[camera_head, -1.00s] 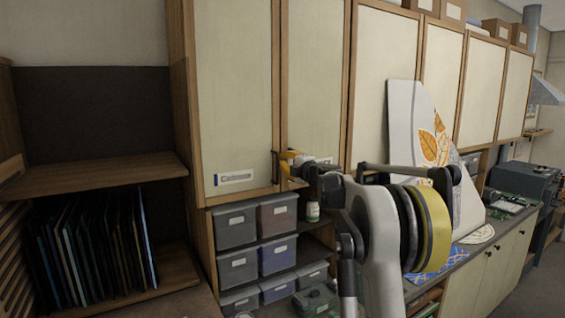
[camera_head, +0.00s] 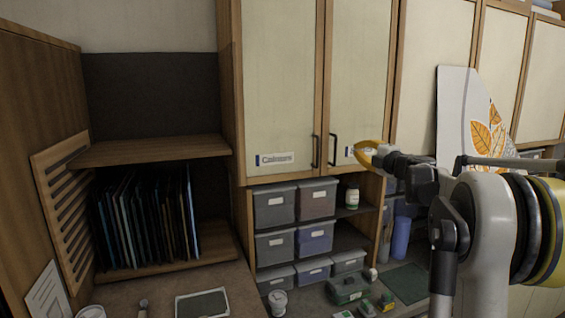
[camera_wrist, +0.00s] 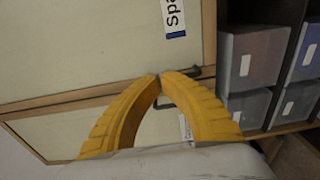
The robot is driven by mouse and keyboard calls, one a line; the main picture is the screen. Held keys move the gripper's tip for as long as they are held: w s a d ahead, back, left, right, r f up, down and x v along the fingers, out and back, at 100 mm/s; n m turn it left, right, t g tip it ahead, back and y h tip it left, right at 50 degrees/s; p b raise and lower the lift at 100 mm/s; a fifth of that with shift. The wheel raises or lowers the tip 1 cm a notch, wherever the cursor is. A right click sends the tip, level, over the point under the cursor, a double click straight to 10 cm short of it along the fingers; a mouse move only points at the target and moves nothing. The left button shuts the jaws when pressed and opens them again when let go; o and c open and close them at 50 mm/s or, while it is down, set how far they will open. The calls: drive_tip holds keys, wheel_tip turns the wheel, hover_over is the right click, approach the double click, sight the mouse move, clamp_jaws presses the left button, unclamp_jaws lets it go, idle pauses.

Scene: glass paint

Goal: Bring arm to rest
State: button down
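My gripper (camera_head: 362,150) has yellow fingers and is held up in front of the right door of the tall cabinet. In the wrist view my gripper (camera_wrist: 161,77) has its two curved fingertips together, with nothing visible between them. The arm reaches in from the right of the head view, bent and raised. The cabinet's left door (camera_head: 281,85) and right door (camera_head: 358,70) are both closed. The right door's dark handle (camera_head: 332,150) is just left of the fingers in the head view. In the wrist view a dark handle (camera_wrist: 204,71) shows behind the fingertips.
Grey drawer bins (camera_head: 274,206) and a white bottle (camera_head: 352,197) sit on shelves below the doors. A counter (camera_head: 240,290) holds a small cup (camera_head: 277,301) and a green box (camera_head: 348,288). Dark sheets (camera_head: 145,220) stand in a rack at left. A leaf-patterned panel (camera_head: 455,110) leans at right.

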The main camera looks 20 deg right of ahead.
drive_tip(key=s+a+f+m+g+h+b, duration=0.1)
drive_tip(key=s+a+f+m+h+b, duration=0.25)
drive_tip(key=a+f+m+b, duration=0.3)
drive_tip(key=s+a+f+m+h+b, duration=0.3)
drive_tip(key=s+a+m+b, duration=0.3)
drive_tip(key=a, duration=0.3)
drive_tip(key=s+a+f+m+g+y+b, duration=0.1)
drive_tip(key=s+a+f+g+y+b, duration=0.1)
drive_tip(key=s+a+f+b, duration=0.3)
drive_tip(key=s+a+f+m+g+y+b, duration=0.2)
drive_tip(key=s+a+f, duration=1)
drive_tip(key=f, duration=1.2)
drive_tip(key=s+a+f+m+g+y+b, duration=0.2)
drive_tip(key=s+a+f+g+b, duration=0.4)
drive_tip(key=s+f, duration=0.6)
drive_tip(key=a+f+y+b, duration=0.1)
drive_tip(key=a+f+b, duration=0.1)
drive_tip(key=a+f, duration=0.1)
drive_tip(key=shift+a, duration=0.35)
